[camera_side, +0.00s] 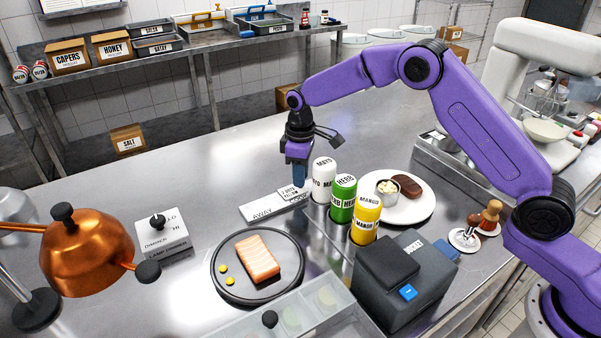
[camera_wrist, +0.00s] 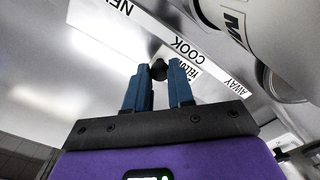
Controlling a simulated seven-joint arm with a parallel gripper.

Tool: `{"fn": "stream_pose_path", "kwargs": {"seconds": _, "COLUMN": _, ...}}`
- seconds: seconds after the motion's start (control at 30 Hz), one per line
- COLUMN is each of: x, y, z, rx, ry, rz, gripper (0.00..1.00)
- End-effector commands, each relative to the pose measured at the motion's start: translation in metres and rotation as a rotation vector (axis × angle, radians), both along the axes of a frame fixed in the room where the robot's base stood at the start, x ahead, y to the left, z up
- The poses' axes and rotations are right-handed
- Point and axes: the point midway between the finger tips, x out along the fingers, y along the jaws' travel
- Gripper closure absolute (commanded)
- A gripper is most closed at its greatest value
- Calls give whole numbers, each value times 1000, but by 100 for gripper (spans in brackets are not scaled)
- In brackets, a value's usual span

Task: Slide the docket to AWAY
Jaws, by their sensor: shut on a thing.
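In the wrist view the rail (camera_wrist: 145,28) shows NEW, COOK and AWAY in a row. My gripper (camera_side: 297,178) is low over the docket. In the wrist view its blue fingers (camera_wrist: 160,72) are shut on a dark knob (camera_wrist: 158,68) beside the docket.
Mayo (camera_side: 323,180), herb (camera_side: 343,200) and mango (camera_side: 365,220) bottles stand close to the right of the rail. A dark plate (camera_side: 225,285) with salmon lies in front. A lamp dimmer box (camera_side: 163,236) stands at left.

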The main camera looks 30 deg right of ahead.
Motion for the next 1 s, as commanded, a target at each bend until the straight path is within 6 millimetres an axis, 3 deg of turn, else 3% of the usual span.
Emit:
{"fn": "stream_pose_path", "kwargs": {"seconds": 0.13, "x": 0, "y": 18, "z": 0, "rx": 1, "ry": -2, "rz": 4, "gripper": 100}}
{"fn": "stream_pose_path", "kwargs": {"seconds": 0.33, "x": 1, "y": 71, "z": 0, "rx": 2, "ry": -4, "rz": 6, "gripper": 100}}
{"fn": "stream_pose_path", "kwargs": {"seconds": 0.5, "x": 1, "y": 98, "z": 1, "rx": 1, "ry": -3, "rz": 2, "gripper": 100}}
{"fn": "stream_pose_path", "kwargs": {"seconds": 0.93, "x": 0, "y": 111, "z": 2, "rx": 7, "ry": -7, "rz": 4, "gripper": 100}}
{"fn": "stream_pose_path", "kwargs": {"seconds": 0.97, "x": 0, "y": 111, "z": 2, "rx": 7, "ry": -7, "rz": 4, "gripper": 67}}
{"fn": "stream_pose_path", "kwargs": {"seconds": 1.0, "x": 0, "y": 111, "z": 2, "rx": 6, "ry": -6, "rz": 4, "gripper": 54}}
